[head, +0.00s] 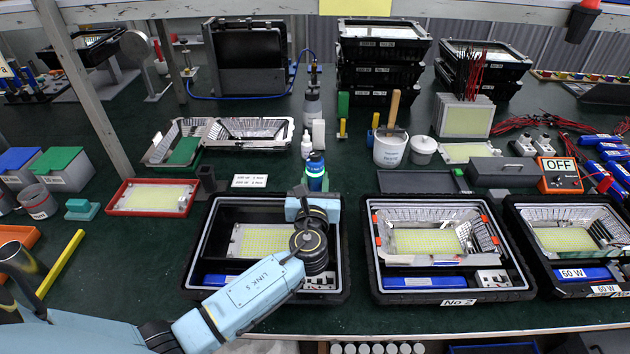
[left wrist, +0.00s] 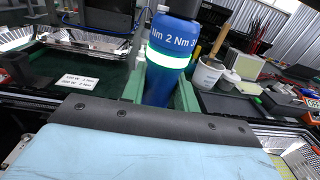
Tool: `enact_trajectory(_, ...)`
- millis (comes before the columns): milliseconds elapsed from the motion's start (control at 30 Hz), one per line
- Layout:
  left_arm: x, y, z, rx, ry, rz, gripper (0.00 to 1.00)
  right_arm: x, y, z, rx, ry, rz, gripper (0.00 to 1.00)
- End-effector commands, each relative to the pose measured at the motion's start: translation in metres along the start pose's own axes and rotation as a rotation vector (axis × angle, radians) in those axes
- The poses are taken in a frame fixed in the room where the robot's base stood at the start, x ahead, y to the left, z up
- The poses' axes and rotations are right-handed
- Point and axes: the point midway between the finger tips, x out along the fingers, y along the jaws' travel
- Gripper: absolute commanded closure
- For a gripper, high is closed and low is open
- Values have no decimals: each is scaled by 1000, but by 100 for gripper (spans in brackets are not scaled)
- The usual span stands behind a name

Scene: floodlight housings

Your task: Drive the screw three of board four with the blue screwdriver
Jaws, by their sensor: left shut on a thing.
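My left gripper (head: 315,187) is over the back right of the left black case. It is shut on the blue screwdriver (head: 316,168). In the left wrist view the blue screwdriver (left wrist: 170,75) stands roughly upright between the green fingers of the left gripper (left wrist: 160,92), with a pale band and Nm markings; its tip is hidden. Yellow boards lie in the left case (head: 262,240), in the case marked No 2 (head: 425,241) and in the right case (head: 566,239). I cannot tell which is board four, and single screws are too small to make out. My right gripper is not visible.
A red tray (head: 113,206) with another yellow board is at the left. A white label card (head: 249,181) lies behind the left case. A white pot (head: 390,150) with a wooden-handled tool and several stacked black crates (head: 380,50) stand farther back. Green table is clear between cases.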

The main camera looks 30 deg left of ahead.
Motion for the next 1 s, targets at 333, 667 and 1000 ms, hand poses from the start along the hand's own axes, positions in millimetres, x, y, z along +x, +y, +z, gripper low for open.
enact_trajectory(333,0,0,-2,0,-3,0,97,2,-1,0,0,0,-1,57)
enact_trajectory(667,0,0,-5,0,-3,0,97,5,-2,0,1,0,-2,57)
enact_trajectory(1000,0,0,-9,0,-3,0,97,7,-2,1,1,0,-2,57)
